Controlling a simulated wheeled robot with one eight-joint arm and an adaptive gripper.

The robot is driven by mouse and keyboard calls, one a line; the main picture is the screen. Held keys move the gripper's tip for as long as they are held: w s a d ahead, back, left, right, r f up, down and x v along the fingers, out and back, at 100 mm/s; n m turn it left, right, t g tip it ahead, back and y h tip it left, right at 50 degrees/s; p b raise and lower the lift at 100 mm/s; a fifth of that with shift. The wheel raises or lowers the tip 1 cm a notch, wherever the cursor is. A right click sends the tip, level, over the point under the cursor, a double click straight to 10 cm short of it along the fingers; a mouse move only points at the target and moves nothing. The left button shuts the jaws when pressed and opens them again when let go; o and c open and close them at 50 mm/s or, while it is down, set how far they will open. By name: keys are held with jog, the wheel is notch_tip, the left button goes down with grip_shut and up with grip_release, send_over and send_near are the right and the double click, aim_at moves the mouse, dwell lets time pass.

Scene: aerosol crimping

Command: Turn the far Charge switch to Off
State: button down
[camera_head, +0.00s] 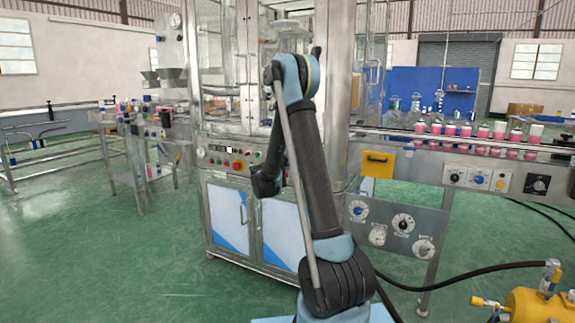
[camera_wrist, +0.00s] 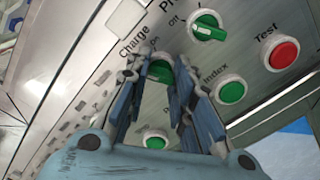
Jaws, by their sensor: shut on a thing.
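In the wrist view, my gripper (camera_wrist: 161,80) has its two blue fingers on either side of a green Charge switch (camera_wrist: 160,69) and is shut on it. The word "Charge" is printed just above and left of this switch. The fingers cover the switch's sides, and its exact angle is hard to read. In the head view, the control panel (camera_head: 222,155) is on the front of the steel machine. My arm reaches up and down again in front of it. My fingertips are hidden there behind my own arm.
Close to the fingers in the wrist view are another green rotary switch (camera_wrist: 207,26), a green Index button (camera_wrist: 231,91), a red Test button (camera_wrist: 281,54) and a lower green button (camera_wrist: 154,141). In the head view, a conveyor with pink-white cans (camera_head: 466,131) runs right.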

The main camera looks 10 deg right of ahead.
jog(key=shift+a+f, duration=0.15)
jog(key=c, duration=1.4)
grip_release()
jog(key=shift+w, duration=0.1)
jog(key=shift+o, duration=0.2)
jog(key=v, duration=1.2)
